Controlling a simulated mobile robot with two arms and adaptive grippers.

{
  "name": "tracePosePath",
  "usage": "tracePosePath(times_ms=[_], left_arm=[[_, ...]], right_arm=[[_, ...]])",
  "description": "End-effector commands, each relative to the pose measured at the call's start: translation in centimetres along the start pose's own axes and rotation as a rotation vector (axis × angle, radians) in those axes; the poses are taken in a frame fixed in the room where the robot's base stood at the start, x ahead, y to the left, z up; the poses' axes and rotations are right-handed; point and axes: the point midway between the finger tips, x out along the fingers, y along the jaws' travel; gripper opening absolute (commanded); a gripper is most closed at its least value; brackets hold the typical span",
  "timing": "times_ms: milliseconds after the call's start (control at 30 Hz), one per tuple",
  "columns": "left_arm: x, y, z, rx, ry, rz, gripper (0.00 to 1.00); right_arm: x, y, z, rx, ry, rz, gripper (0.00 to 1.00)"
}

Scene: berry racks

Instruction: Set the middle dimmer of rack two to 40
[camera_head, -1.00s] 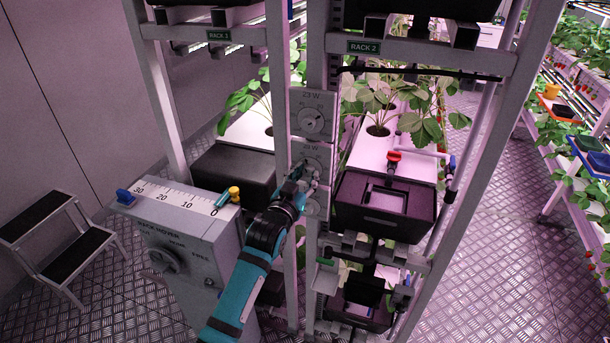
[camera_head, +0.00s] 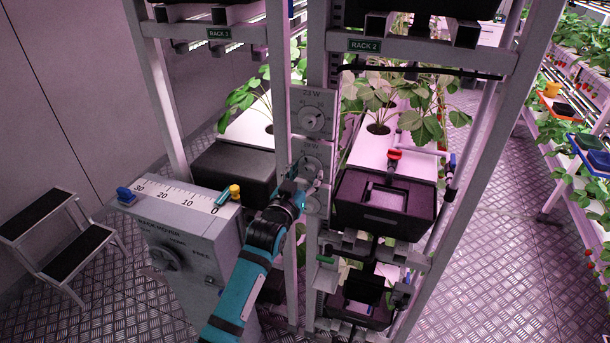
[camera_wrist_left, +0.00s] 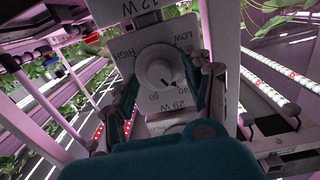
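The middle dimmer of rack two (camera_head: 311,168) is a pale plate with a round knob on the rack's left post; its label appears to read 29 W. In the left wrist view the knob (camera_wrist_left: 158,66) shows upside down, with a dark pointer mark near the 40 and 60 marks. My left gripper (camera_wrist_left: 166,84) is open, its fingers either side of the knob with a visible gap on the right. In the head view the left gripper (camera_head: 303,187) is just below and in front of the dial. My right gripper is not in view.
The upper dimmer (camera_head: 312,119), labelled 23 W, sits just above. A grey rack mover console (camera_head: 190,240) stands at the left, close to my left arm. A black box (camera_head: 385,215) hangs right of the post. A step stool (camera_head: 55,235) stands far left.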

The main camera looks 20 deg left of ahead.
Motion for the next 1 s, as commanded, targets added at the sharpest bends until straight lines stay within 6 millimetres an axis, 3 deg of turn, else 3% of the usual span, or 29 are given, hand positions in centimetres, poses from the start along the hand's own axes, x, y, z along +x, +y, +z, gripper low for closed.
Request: tracePosePath(times_ms=[267, 367, 700, 1000], left_arm=[[-0.5, 0.0, 0.0, 0.001, 0.002, 0.0, 0.51], [-1.8, 0.0, 0.0, 0.001, 0.002, 0.0, 0.51], [-8.9, 0.0, 0.1, 0.0, -0.001, 0.0, 0.51], [-11.9, 0.0, 0.0, 0.0, 0.0, 0.0, 0.51]], right_arm=[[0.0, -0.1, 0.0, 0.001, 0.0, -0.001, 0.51], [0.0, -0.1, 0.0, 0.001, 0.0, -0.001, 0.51], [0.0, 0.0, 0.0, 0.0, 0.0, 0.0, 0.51], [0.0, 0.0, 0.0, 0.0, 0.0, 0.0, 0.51]])
